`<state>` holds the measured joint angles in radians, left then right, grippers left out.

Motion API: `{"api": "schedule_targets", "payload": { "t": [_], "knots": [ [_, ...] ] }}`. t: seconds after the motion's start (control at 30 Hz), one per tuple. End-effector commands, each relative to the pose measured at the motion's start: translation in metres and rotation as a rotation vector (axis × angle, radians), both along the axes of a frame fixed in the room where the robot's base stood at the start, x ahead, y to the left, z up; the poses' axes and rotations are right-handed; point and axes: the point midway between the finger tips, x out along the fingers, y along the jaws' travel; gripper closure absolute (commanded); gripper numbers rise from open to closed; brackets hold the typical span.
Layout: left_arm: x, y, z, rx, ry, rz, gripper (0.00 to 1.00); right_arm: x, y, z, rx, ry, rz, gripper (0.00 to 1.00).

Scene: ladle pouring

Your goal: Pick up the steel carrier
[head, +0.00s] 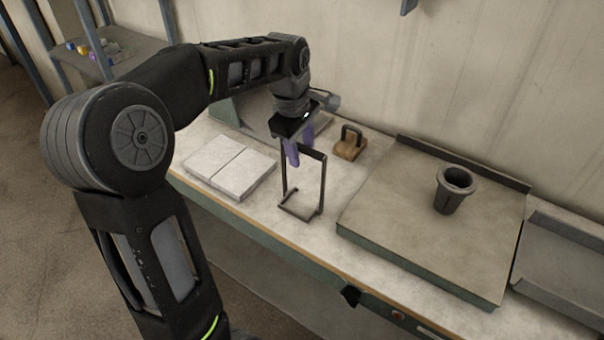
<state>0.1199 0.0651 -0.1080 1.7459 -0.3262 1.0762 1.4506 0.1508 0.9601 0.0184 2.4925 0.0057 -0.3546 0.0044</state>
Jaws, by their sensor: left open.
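The steel carrier (321,187) is a thin dark open frame with a top bar and a flat base. It stands upright on the workbench, left of the large grey tray. My left gripper (298,152) has purple fingers and points down at the carrier's top bar, near its upper left corner. It is open. The fingers overlap the top bar in the head view, and I cannot tell whether they touch it. My right gripper is not in view.
A dark cup (455,190) stands on the large grey tray (400,215) to the right. Two pale slabs (230,167) lie left of the carrier. A wooden block with a dark handle (349,146) sits behind it. Another grey tray (560,262) is at far right.

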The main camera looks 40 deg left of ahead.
Motion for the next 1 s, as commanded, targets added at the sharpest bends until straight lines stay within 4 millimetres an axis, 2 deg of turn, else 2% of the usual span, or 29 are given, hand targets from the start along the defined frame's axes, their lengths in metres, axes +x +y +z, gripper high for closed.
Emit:
{"api": "schedule_targets", "payload": {
  "t": [0.1, 0.23, 1.0],
  "knots": [
    [0.003, 0.000, -0.017, 0.000, 0.005, 0.001, 0.58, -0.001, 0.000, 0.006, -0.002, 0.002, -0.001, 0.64],
    [0.005, 0.000, -0.028, 0.000, 0.002, 0.001, 0.58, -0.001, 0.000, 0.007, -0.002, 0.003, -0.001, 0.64],
    [0.006, 0.000, -0.029, 0.000, 0.000, 0.000, 0.58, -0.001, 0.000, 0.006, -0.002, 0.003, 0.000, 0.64]
  ]
}}
